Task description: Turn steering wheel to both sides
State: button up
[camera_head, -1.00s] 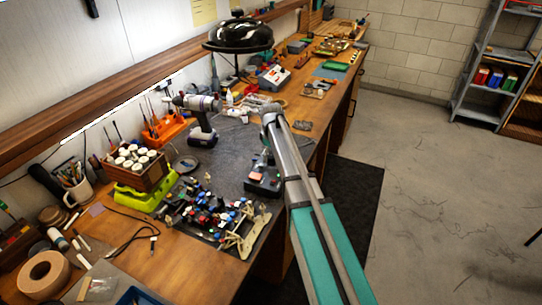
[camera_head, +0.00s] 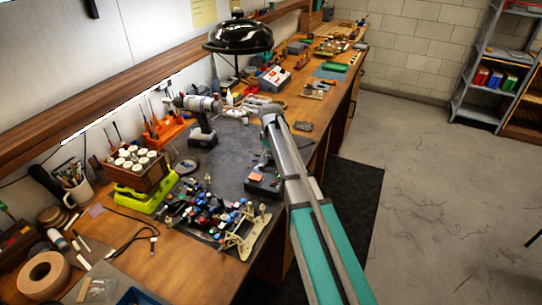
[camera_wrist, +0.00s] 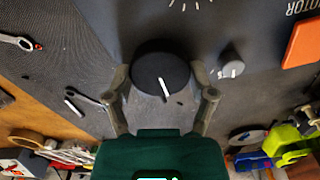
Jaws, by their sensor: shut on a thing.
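A black control box (camera_head: 263,187) with an orange-red patch stands on the dark mat beside the car parts in the head view. In the wrist view its grey face (camera_wrist: 240,35) bears a large round black knob (camera_wrist: 158,62) with a white pointer line, which seems to be the steering wheel. The pointer points down and slightly right. My gripper (camera_wrist: 160,75) is shut on the large knob, one finger on each side. In the head view my gripper is small and hard to make out above the box.
A smaller grey knob (camera_wrist: 233,63) and an orange patch (camera_wrist: 303,42) lie right of the large knob. Racecar parts (camera_head: 208,215) crowd the mat nearby. A cordless drill (camera_head: 198,118) and a lime-green holder (camera_head: 143,198) stand further left.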

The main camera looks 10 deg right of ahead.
jog(key=m, duration=0.4)
jog(key=shift+m, duration=2.3)
jog(key=o, duration=1.1)
jog(key=shift+c, duration=0.2)
